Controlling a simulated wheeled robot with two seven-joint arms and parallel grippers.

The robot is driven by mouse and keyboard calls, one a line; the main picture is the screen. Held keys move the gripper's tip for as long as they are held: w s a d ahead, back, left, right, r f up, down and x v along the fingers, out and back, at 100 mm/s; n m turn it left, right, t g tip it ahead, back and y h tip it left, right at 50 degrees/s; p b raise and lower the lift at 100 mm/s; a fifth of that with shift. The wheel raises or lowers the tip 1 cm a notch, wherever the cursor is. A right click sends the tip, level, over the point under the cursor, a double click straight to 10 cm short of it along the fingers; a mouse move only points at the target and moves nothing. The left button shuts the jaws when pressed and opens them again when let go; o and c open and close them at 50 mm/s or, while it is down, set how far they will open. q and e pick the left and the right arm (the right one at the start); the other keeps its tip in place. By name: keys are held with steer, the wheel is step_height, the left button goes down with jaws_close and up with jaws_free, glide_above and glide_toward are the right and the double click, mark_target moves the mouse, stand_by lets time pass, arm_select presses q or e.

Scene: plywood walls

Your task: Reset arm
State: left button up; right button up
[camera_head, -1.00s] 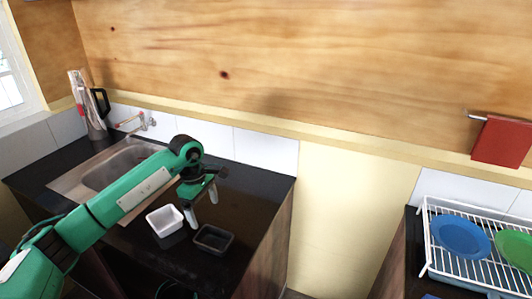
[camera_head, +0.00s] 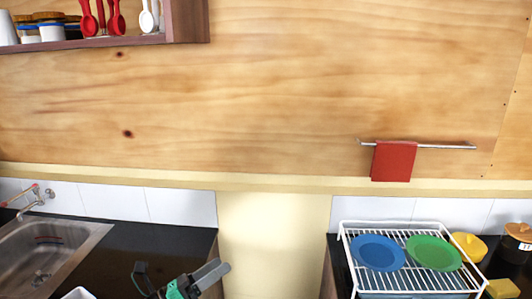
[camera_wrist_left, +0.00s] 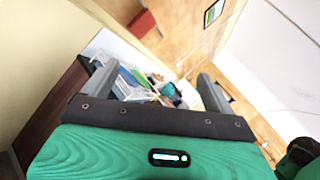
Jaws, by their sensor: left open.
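My left gripper (camera_head: 180,276) shows at the bottom edge of the head view, in front of the left counter. Its green body and grey fingers are partly cut off by the frame. In the left wrist view, the two fingers (camera_wrist_left: 155,88) stand wide apart with nothing between them. My right gripper is in neither view.
The left counter (camera_head: 130,250) holds a sink (camera_head: 45,250) and a white dish (camera_head: 78,294), cut off below. Right of a gap, a white rack (camera_head: 415,282) holds a blue plate (camera_head: 377,252) and a green plate (camera_head: 433,252). A red towel (camera_head: 393,162) hangs above.

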arm_select(q)
steer(key=s+a+f+n+t+y, duration=0.15)
steer(key=a+f+n+y, duration=0.35)
steer(key=n, duration=0.5)
steer(key=s+a+f+n+t+y, duration=0.1)
steer(key=s+a+f+n+y, duration=0.2)
steer(key=n+y, duration=0.5)
steer(key=s+a+f+n+t+y, duration=0.1)
steer(key=a+f+n+y, duration=0.35)
steer(key=n, duration=0.65)
steer(key=s+d+f+n+g, duration=0.1)
steer(key=s+f+n+g, duration=0.4)
steer(key=s, duration=0.7)
steer(key=s+f+n+g, duration=0.3)
steer(key=s+f+g, duration=0.45)
steer(key=s, duration=0.35)
step_height(320, 180, down, 31)
steer(key=g, duration=0.1)
steer(key=s+a+f+g, duration=0.1)
steer(key=s+a+f, duration=0.2)
steer(key=s+f, duration=1.6)
steer(key=shift+s+a, duration=0.15)
steer(key=shift+s, duration=0.05)
